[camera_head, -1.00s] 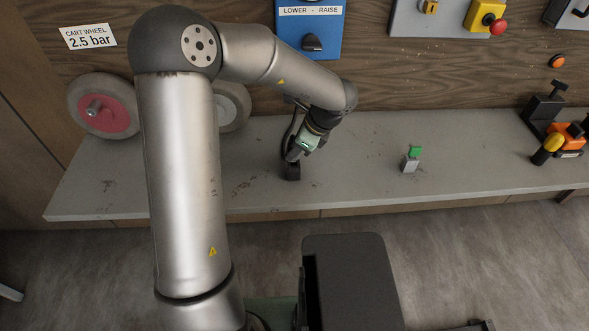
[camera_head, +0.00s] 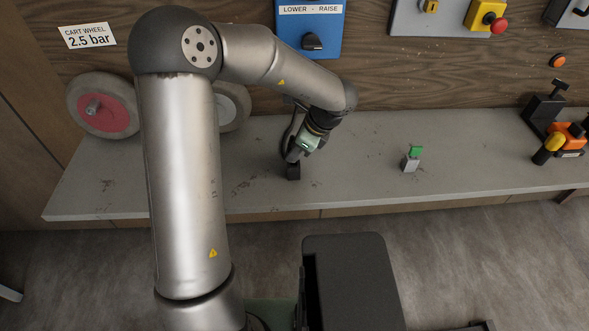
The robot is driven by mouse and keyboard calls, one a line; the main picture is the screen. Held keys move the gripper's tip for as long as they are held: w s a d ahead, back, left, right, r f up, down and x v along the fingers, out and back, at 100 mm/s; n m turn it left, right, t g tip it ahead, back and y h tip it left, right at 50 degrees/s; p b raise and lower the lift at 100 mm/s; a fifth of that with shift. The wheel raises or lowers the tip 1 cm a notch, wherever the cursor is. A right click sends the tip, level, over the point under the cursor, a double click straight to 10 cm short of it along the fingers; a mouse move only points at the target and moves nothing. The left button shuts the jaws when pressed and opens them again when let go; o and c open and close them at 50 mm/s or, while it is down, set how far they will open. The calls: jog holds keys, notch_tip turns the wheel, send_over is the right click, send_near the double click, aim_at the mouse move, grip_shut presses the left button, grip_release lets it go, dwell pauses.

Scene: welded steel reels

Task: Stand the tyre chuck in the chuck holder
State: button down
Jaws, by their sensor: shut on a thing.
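My gripper (camera_head: 293,155) points down over the bench, left of its middle. It is shut on a small dark thing, most likely the tyre chuck, which is largely hidden by the fingers. A black block (camera_head: 293,173), which looks like the chuck holder, stands on the bench directly under the fingertips. At this size I cannot tell whether the chuck is inside the block, touching it or just above it. A dark hose-like line (camera_head: 288,130) runs beside the gripper on its left.
The grey bench (camera_head: 350,185) is clear around the gripper. A small grey block with a green top (camera_head: 411,160) stands to the right. A black, orange and yellow device (camera_head: 556,130) is at the far right. A red-hubbed wheel (camera_head: 103,105) leans at the back left.

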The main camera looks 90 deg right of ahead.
jog(key=shift+f+b, duration=0.9)
jog(key=shift+f, duration=0.2)
dwell(0.3)
jog(key=c, duration=1)
grip_release()
jog(key=shift+r, duration=0.1)
jog(key=shift+r+p, duration=3.3)
jog(key=shift+r, duration=1.15)
